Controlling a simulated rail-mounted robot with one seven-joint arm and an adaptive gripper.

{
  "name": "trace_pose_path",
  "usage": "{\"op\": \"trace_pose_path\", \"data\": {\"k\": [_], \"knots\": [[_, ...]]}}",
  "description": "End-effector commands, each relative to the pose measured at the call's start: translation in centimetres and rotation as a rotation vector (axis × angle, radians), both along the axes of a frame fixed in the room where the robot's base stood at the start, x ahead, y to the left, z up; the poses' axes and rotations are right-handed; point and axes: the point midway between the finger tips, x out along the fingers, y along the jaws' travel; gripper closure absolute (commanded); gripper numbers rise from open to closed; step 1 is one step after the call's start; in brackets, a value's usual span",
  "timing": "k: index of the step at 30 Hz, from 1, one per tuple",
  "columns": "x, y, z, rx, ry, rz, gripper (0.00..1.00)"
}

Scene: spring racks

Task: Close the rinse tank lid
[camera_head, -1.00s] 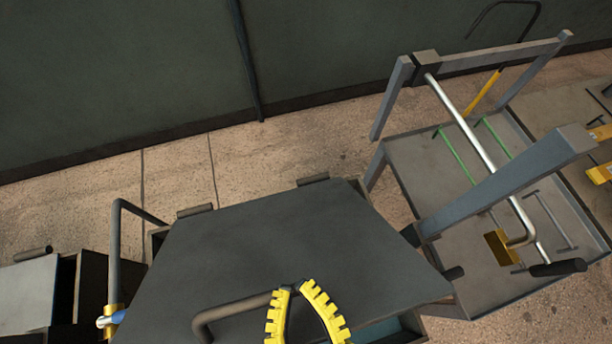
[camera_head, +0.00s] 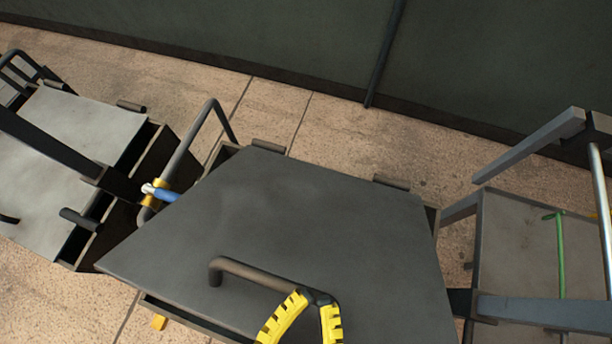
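The rinse tank lid (camera_head: 300,215) is a dark grey panel in the middle of the view. It is tilted, with its near part standing above the tank body (camera_head: 185,318), whose side shows under the lid's left edge. A bent bar handle (camera_head: 250,268) is on the lid's near part. My gripper (camera_head: 315,301) has two yellow ribbed fingers at the handle's right end, one on each side of it. A small gap shows between the tips. I cannot tell whether they clamp the handle. The lid's near edge and the gripper's base are out of view.
At left, another tank with a pale lid (camera_head: 85,125) stands close by. A bent pipe with a blue-and-yellow fitting (camera_head: 160,192) rises between the tanks. At right is a grey framed rack (camera_head: 520,245) with a green rod. A dark wall (camera_head: 250,40) is behind, with tiled floor before it.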

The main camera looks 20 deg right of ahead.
Motion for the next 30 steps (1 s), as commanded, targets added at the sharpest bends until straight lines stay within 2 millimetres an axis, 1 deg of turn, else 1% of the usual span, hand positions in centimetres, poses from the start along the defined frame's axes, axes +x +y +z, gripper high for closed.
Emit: {"op": "trace_pose_path", "data": {"k": [7, 9, 11, 17, 18, 19, 20, 26, 30], "knots": [[0.0, 0.0, 0.0, 0.000, 0.000, 0.000, 1.00], [0.1, -0.1, 0.3, 0.001, -0.001, -0.001, 1.00], [0.2, -0.2, 0.8, 0.002, -0.001, -0.002, 1.00], [1.3, -1.1, 3.9, 0.004, -0.002, -0.002, 1.00], [1.3, -1.1, 4.1, 0.002, -0.002, 0.001, 1.00], [1.0, -0.6, 3.5, 0.000, 0.000, 0.008, 1.00], [0.7, -0.3, 3.3, -0.001, 0.000, 0.008, 1.00], [-1.3, 1.4, 2.7, -0.001, 0.001, 0.011, 1.00], [-3.2, 3.0, 2.2, 0.000, 0.000, 0.011, 1.00]]}}
